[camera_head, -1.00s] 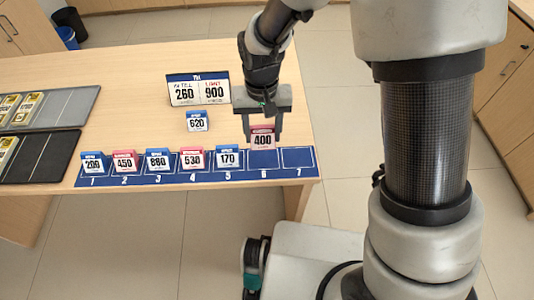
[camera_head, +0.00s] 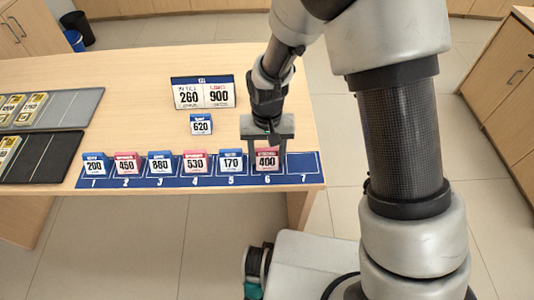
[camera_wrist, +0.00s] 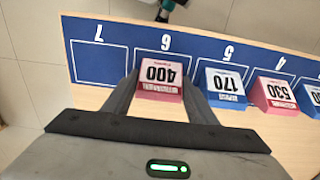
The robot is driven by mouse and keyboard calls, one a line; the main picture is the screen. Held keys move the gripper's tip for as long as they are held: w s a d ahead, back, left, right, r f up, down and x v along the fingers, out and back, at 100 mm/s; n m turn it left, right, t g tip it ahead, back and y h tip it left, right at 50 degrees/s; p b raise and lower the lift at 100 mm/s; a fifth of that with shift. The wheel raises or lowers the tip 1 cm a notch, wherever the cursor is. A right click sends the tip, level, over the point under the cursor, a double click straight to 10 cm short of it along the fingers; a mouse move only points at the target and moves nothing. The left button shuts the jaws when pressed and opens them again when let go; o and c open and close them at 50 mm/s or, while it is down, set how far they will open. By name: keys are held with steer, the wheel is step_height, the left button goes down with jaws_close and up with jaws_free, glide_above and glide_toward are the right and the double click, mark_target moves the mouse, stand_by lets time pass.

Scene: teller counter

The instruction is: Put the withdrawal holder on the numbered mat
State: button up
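The withdrawal holder, a red block with a white card reading 400 (camera_head: 267,160), stands at space 6 of the blue numbered mat (camera_head: 303,163). Its base looks level with the neighbouring holders on the mat. My gripper (camera_head: 268,152) reaches down from above with its fingers at either side of this holder. In the wrist view the red 400 holder (camera_wrist: 160,75) sits between the two fingertips, which look closed against its sides. The mat (camera_wrist: 98,62) shows there with space 7 empty. The underside of the holder is hidden.
Spaces 1 to 5 hold blue and red holders, with the blue 170 holder (camera_head: 231,162) beside mine. A blue 620 holder (camera_head: 201,124) and a sign reading 260 and 900 (camera_head: 203,92) stand behind. Dark and grey trays (camera_head: 60,157) lie at left.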

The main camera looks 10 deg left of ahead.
mark_target(267, 154)
steer(key=o, duration=0.3)
step_height(267, 154, up, 12)
steer(key=p, duration=0.2)
steer(key=s+d+r+m+t, duration=0.1)
steer(key=d+r+t, duration=0.1)
steer(key=d+r, duration=1)
steer(key=s+d+r+m+t, duration=0.1)
steer(key=s+d+r+t, duration=0.2)
steer(key=s+d+r, duration=0.6)
steer(key=s+d, duration=0.1)
steer(key=d, duration=0.1)
steer(key=shift+s+d+m+t, duration=0.3)
steer(key=shift+s+d, duration=0.05)
steer(key=shift+a, duration=0.1)
